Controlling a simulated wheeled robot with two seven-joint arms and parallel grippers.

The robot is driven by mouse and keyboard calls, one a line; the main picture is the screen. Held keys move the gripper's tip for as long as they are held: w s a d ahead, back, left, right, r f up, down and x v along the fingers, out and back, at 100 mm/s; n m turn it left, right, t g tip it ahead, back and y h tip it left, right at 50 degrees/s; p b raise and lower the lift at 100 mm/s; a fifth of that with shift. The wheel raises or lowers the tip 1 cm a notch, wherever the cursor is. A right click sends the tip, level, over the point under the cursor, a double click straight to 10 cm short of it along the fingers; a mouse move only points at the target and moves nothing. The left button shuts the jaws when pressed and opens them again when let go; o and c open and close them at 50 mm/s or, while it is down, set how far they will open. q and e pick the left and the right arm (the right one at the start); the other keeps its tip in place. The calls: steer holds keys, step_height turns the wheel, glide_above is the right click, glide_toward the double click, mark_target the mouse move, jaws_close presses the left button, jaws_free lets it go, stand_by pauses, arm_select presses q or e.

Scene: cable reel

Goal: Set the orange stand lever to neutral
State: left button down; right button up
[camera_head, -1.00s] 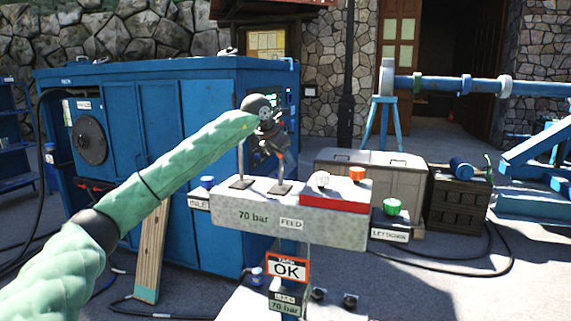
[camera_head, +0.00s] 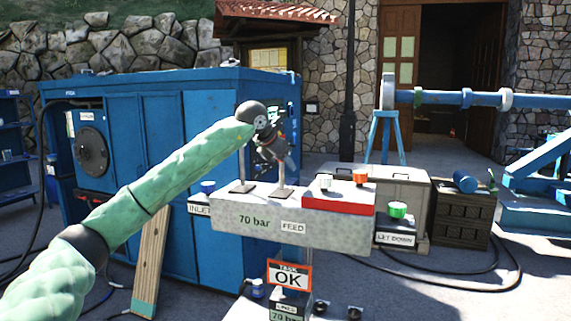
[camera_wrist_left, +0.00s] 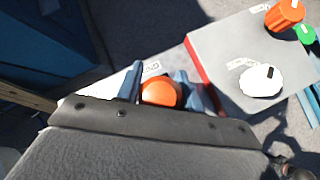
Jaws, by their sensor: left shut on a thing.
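The orange stand lever shows in the left wrist view as a round orange knob (camera_wrist_left: 162,92) between the two blue fingers. My left gripper (camera_wrist_left: 170,88) is shut on this knob. In the head view my left gripper (camera_head: 280,156) is above the grey stand panel (camera_head: 235,217), near two thin upright posts. The lever is hidden there behind the gripper, so its angle cannot be told. My right gripper is in neither current view.
The panel carries a red block (camera_head: 337,206) with a white knob (camera_head: 324,181) and an orange knob (camera_head: 360,175). A green knob (camera_head: 397,209) sits to the right. A blue cabinet (camera_head: 190,120) stands behind. Hoses lie on the ground.

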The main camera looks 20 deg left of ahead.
arm_select(q)
steer(key=c, duration=0.9)
jaws_free()
arm_select(e)
steer(key=shift+s, duration=0.1)
arm_select(q)
steer(key=shift+a+r, duration=0.1)
arm_select(e)
steer(key=shift+f, duration=0.1)
arm_select(q)
steer(key=b+v, duration=0.2)
steer(key=v, duration=0.5)
steer(key=shift+s+r, duration=0.25)
steer(key=shift+s, duration=0.05)
arm_select(e)
steer(key=shift+t+y, duration=0.4)
steer(key=a+f, duration=0.1)
steer(key=w+a+f, duration=0.1)
steer(key=f, duration=0.1)
steer(key=shift+w+a+f, duration=0.1)
steer(key=shift+w+a, duration=0.1)
steer(key=shift+a, duration=0.1)
steer(key=shift+a+r, duration=0.15)
steer(key=shift+r, duration=0.1)
